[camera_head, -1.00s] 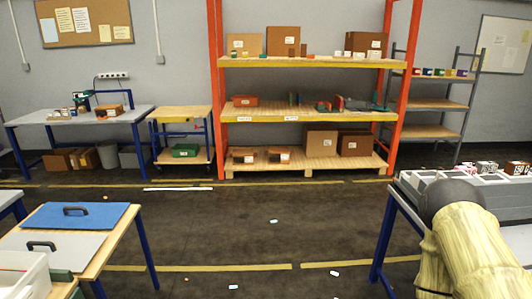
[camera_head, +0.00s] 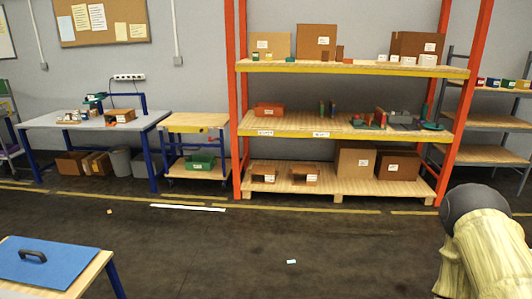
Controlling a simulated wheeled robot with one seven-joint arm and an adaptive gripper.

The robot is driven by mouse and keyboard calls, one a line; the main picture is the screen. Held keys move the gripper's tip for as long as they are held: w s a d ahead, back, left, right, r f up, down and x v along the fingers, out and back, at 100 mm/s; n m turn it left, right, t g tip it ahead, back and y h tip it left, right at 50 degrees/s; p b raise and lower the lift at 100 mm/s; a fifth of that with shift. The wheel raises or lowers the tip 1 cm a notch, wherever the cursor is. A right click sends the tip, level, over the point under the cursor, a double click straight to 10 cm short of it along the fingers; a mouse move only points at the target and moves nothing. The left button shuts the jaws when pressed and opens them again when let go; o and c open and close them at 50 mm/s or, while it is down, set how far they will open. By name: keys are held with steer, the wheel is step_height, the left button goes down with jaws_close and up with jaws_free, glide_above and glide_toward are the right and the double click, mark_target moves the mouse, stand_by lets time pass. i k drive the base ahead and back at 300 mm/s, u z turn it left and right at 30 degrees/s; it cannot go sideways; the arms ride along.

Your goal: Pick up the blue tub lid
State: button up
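The blue tub lid (camera_head: 45,262) is a flat blue panel with a dark handle on top. It lies on a wooden-topped table (camera_head: 91,277) with blue legs at the lower left, and its left part is cut off by the picture edge. My gripper does not show. Only a part of my arm, with a dark rounded joint and a pale yellowish link, shows at the lower right, far from the lid.
Open dark floor lies ahead, with a small pale scrap (camera_head: 291,262) on it. An orange-framed shelf (camera_head: 350,130) with boxes stands ahead. A small wooden cart (camera_head: 197,123) and a blue-legged workbench (camera_head: 95,121) stand left of it.

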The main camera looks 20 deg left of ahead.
mark_target(43, 264)
steer(key=u, duration=0.35)
steer(key=i, duration=1.45)
steer(key=u, duration=1.75)
steer(key=i, duration=0.8)
steer(key=u, duration=0.85)
